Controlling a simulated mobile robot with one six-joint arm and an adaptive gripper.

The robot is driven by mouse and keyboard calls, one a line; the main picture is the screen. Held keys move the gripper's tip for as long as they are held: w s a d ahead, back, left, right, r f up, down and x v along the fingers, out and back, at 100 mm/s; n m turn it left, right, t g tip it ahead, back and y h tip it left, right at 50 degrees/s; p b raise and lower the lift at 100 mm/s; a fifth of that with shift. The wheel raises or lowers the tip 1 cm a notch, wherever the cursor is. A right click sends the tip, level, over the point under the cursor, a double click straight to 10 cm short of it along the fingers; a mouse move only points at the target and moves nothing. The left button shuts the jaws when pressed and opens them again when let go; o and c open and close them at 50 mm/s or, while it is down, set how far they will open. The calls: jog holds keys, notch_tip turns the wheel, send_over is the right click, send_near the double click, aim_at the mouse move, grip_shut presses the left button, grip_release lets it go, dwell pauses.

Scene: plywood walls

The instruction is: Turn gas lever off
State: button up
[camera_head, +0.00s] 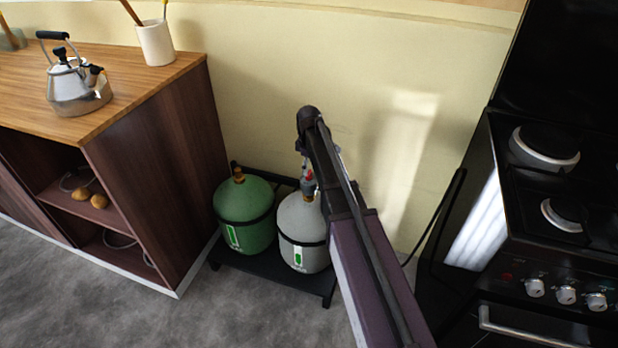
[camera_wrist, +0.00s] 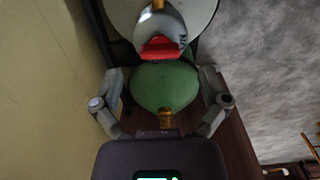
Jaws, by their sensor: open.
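A white gas bottle (camera_head: 302,222) stands on a low black stand (camera_head: 262,264), partly hidden behind my arm. A regulator with a red lever (camera_head: 308,175) sits on its top. In the wrist view the red lever (camera_wrist: 161,48) is at top centre, below a grey regulator body (camera_wrist: 160,24) with dark lettering. My gripper (camera_wrist: 162,76) is open, with one finger on each side and nothing between them touching. The lever appears just beyond the fingertips, between their lines. In the head view my arm comes down over the white bottle and hides most of the gripper.
A green gas bottle (camera_head: 244,213) with a brass valve stands left of the white one. A wooden cabinet (camera_head: 160,170) with a kettle (camera_head: 76,90) is at left. A black stove (camera_head: 550,220) is at right. The pale wall (camera_head: 270,70) is close behind.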

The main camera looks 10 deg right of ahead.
aim_at(309, 173)
jog(key=shift+f+b, duration=1.25)
jog(key=shift+f, duration=0.3)
jog(key=c, duration=1.2)
